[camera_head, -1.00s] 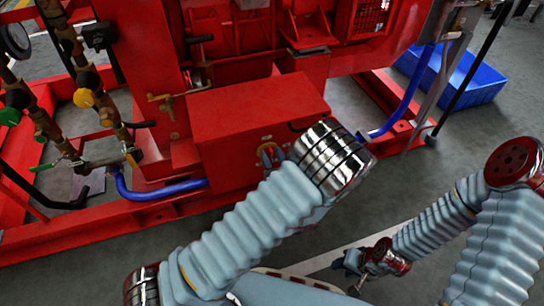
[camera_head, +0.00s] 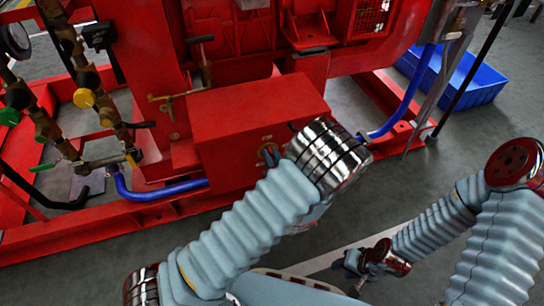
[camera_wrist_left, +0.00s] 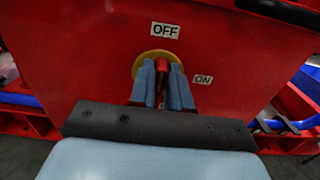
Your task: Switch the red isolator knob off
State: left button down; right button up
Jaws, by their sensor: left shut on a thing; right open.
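The red isolator knob (camera_wrist_left: 162,68) sits on a round yellow plate (camera_wrist_left: 150,56) on the front of a red box (camera_head: 262,112). In the left wrist view it stands about upright, with its upper end toward the OFF label (camera_wrist_left: 165,30). The ON label (camera_wrist_left: 203,80) is to the right. My left gripper (camera_wrist_left: 162,85) is shut on the knob, one blue finger on each side. In the head view the left gripper (camera_head: 270,156) is at the box front, partly hidden by my forearm. My right gripper (camera_head: 354,276) is open and low, away from the box.
Blue hoses (camera_head: 155,190) run along the red base frame. Pipes with yellow and green valve handles (camera_head: 84,98) stand at the left. A blue crate (camera_head: 470,80) lies on the floor at the back right.

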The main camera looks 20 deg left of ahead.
pick_arm(q)
jog(key=c, duration=1.2)
grip_release()
jog(key=shift+o, duration=0.2)
jog(key=v, duration=1.3)
jog(key=shift+s+d+p, duration=0.25)
jog(key=shift+s+p, duration=0.05)
jog(key=shift+s, duration=0.05)
